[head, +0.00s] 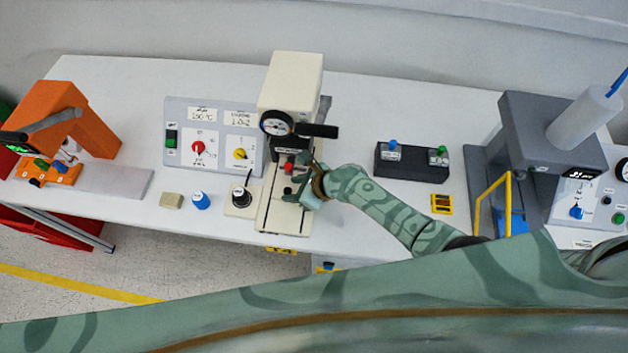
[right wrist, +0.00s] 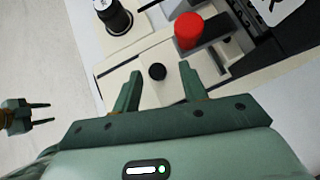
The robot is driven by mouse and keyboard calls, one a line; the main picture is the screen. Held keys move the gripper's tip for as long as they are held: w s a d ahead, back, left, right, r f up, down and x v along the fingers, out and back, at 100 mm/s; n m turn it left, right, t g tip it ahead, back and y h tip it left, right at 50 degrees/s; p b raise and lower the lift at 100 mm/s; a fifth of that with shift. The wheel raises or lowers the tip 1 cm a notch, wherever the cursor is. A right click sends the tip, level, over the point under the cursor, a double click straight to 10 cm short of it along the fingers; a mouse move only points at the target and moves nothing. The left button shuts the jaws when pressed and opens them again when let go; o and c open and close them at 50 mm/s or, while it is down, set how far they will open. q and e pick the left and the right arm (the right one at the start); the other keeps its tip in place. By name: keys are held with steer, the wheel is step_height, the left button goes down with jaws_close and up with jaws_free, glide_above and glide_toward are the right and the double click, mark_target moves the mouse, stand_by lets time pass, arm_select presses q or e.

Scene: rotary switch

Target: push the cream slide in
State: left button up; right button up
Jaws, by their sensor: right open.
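The cream machine (head: 290,85) stands at the middle of the bench, with a long cream base (head: 283,214) toward me. The cream slide (right wrist: 140,88) has a small black knob (right wrist: 157,71) and shows in the right wrist view. My right gripper (head: 294,184) is over the base, and its arm hides part of it. In the right wrist view my right gripper (right wrist: 157,76) is open, with a finger on either side of the knob. I cannot tell whether it touches the slide. My left gripper (right wrist: 42,113) shows at the left of that view, its fingers apart and empty.
A red knob (right wrist: 188,30) sits just beyond the slide. A black-knobbed dial box (head: 240,198) and a blue knob (head: 200,200) stand left of the base. A black button box (head: 411,162) is to the right.

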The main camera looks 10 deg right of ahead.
steer(key=p+v, duration=0.6)
steer(key=v, duration=0.8)
steer(key=shift+d+r, duration=0.25)
steer(key=shift+r, duration=0.05)
